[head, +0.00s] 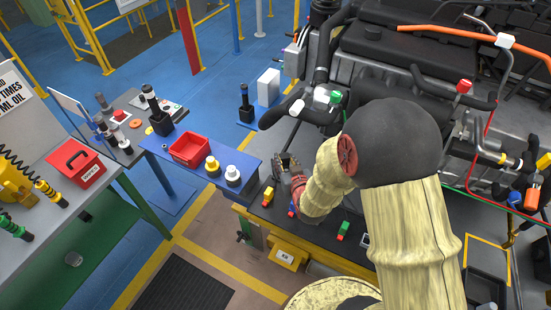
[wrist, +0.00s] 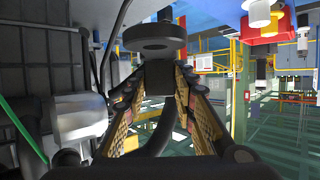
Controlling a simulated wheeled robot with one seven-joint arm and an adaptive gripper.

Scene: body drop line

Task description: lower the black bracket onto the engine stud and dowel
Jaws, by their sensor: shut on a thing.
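My gripper (wrist: 155,82) is shut on a dark block between its two fingertips in the wrist view, which I take to be the black bracket (wrist: 157,78). A dark round disc (wrist: 152,34) shows just beyond the block; I cannot tell whether it belongs to the bracket. In the head view my gripper (head: 284,160) is at the left front of the engine (head: 385,45), above the dark bench edge, partly hidden by my arm. The bracket is hard to make out there. I cannot pick out the engine stud or dowel in either view.
A blue bench (head: 200,150) with a red bin (head: 190,149) and several capped bottles stands left of my gripper. Small coloured connectors (head: 268,196) lie on the dark bench top. A curved black hose (wrist: 158,130) runs between the fingers in the wrist view.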

